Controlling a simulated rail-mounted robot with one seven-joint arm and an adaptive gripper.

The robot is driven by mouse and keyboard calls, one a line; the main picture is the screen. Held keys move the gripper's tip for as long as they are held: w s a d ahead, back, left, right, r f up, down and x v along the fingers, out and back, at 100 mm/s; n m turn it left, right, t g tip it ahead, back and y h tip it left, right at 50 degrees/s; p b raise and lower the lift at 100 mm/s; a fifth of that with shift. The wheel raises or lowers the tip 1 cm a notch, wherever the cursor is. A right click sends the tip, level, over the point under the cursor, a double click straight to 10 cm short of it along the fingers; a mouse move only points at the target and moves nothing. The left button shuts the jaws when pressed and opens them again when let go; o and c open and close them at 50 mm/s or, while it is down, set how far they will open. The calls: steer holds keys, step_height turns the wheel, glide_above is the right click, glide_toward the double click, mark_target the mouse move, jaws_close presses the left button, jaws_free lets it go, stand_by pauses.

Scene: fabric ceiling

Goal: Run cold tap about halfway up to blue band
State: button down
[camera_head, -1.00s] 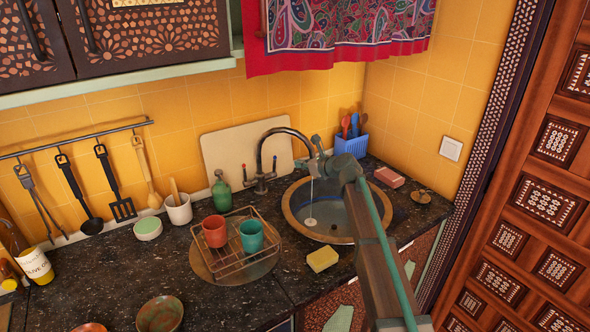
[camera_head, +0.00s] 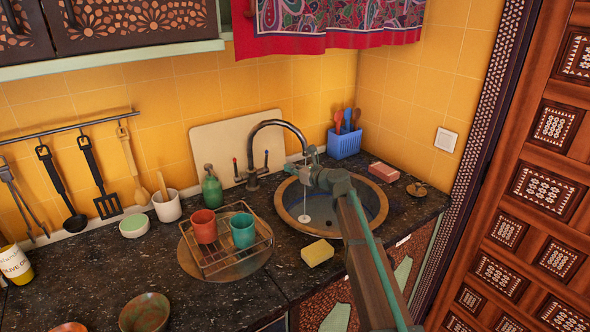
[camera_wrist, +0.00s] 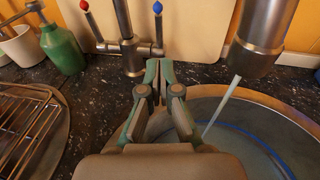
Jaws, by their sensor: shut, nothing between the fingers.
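The dark metal tap (camera_head: 268,132) stands behind the round sink (camera_head: 376,207). It has a red-tipped lever (camera_wrist: 84,7) on the left and a blue-tipped lever (camera_wrist: 158,10) on the right. A thin water stream (camera_wrist: 221,100) falls from its spout (camera_wrist: 264,38) into the basin. A blue band (camera_wrist: 238,127) runs around the basin's inner wall; the water level is hard to tell. My gripper (camera_wrist: 153,72) is shut and empty, left of the stream, in front of the levers and apart from them. In the head view my arm hides part of the sink.
A wire rack (camera_head: 225,262) with a red cup (camera_head: 203,227) and a teal cup (camera_head: 243,231) stands left of the sink. A yellow sponge (camera_head: 317,252) lies at its front edge. A green bottle (camera_head: 212,187) stands left of the tap. A blue caddy (camera_head: 344,143) stands behind.

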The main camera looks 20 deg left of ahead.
steer(key=r+p+x, duration=0.1)
steer(key=p+x, duration=0.1)
steer(key=x, duration=0.7)
steer(key=shift+a, duration=0.2)
steer(key=shift+w, duration=0.1)
steer(key=shift+w+a+r+p, duration=0.4)
steer(key=shift+w+a+r, duration=0.05)
steer(key=shift+w+a, duration=0.15)
steer(key=shift+s, duration=0.1)
steer(key=b+v, duration=0.2)
steer(key=v, duration=1.2)
